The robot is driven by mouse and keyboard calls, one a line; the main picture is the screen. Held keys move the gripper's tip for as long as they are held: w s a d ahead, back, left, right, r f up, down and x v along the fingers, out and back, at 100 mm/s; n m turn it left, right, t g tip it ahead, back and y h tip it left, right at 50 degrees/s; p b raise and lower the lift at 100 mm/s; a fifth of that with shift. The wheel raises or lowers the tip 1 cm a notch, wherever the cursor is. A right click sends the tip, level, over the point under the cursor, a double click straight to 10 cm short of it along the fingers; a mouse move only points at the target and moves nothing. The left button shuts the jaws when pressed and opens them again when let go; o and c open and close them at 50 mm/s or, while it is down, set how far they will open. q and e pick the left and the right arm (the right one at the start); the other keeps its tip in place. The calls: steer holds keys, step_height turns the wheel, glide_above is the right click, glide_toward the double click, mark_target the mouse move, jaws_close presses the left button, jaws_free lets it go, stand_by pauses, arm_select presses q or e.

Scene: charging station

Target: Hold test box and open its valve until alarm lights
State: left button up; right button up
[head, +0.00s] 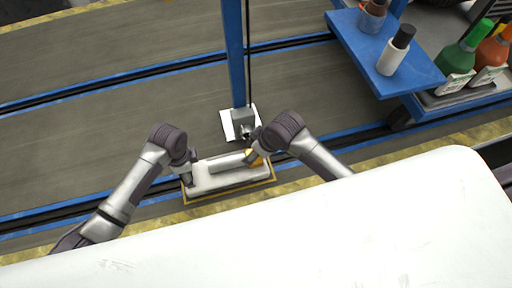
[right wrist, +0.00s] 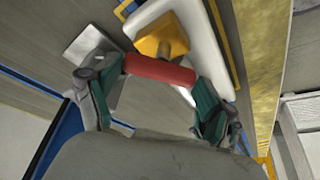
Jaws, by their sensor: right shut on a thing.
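The test box (head: 230,184) is a long pale box with a yellow edge, low in the middle of the head view. It also shows in the right wrist view (right wrist: 205,45). A yellow valve body (right wrist: 163,36) with a red bar handle (right wrist: 158,69) sits on it. My right gripper (head: 252,157) is at the box's right end. In the right wrist view its two fingers are shut on the red handle, one at each end. My left gripper (head: 190,180) is at the box's left end; its fingers are too small and hidden to judge. No lit alarm is discernible.
A blue post (head: 234,55) rises behind the box, with a grey unit on a white plate (head: 228,126) at its foot. A blue cart (head: 363,53) with bottles stands at the upper right. The grey floor to the left is clear.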

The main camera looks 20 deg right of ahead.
steer(key=m, duration=0.1)
steer(key=m+h, duration=0.1)
steer(key=m, duration=0.1)
steer(key=shift+s+a+f+m+t, duration=0.1)
steer(key=shift+a+m+t, duration=0.05)
steer(key=shift+m+t, duration=0.2)
steer(key=shift+m+h, duration=0.9)
steer(key=shift+m, duration=1.05)
steer(key=o, duration=1)
steer(key=shift+t, duration=0.25)
steer(key=v, duration=1.2)
